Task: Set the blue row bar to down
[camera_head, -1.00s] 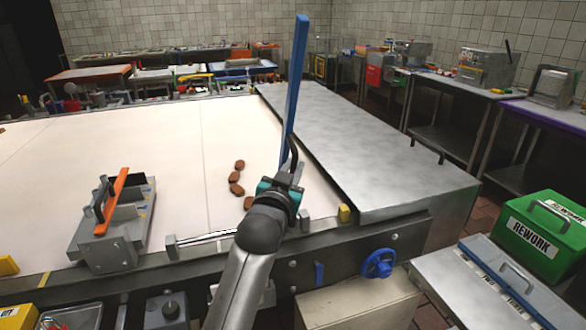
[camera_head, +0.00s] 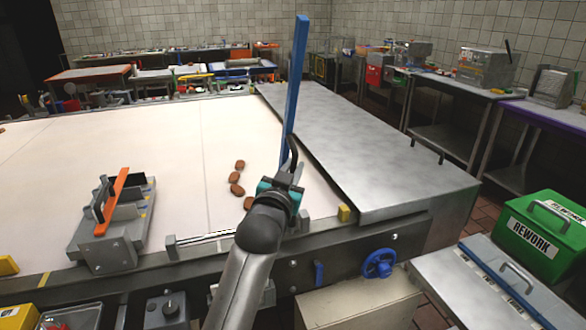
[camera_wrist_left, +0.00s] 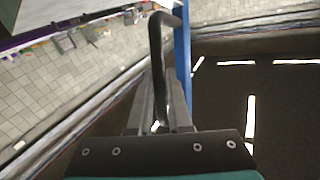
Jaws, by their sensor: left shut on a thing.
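The blue row bar (camera_head: 297,85) stands almost upright at the right side of the pale belt, beside the steel cover. Its lower end is partly hidden behind my left gripper. My left gripper (camera_head: 287,176) is shut on the bar's black handle. In the left wrist view the curved black handle (camera_wrist_left: 156,45) runs down between my left gripper's fingers (camera_wrist_left: 160,118), with the blue bar (camera_wrist_left: 183,50) just to its right. My right gripper is not in view.
Several brown pieces (camera_head: 237,189) lie on the belt (camera_head: 180,150) left of the gripper. A grey fixture with an orange bar (camera_head: 116,190) stands further left. A blue handwheel (camera_head: 379,263) sits on the front rail.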

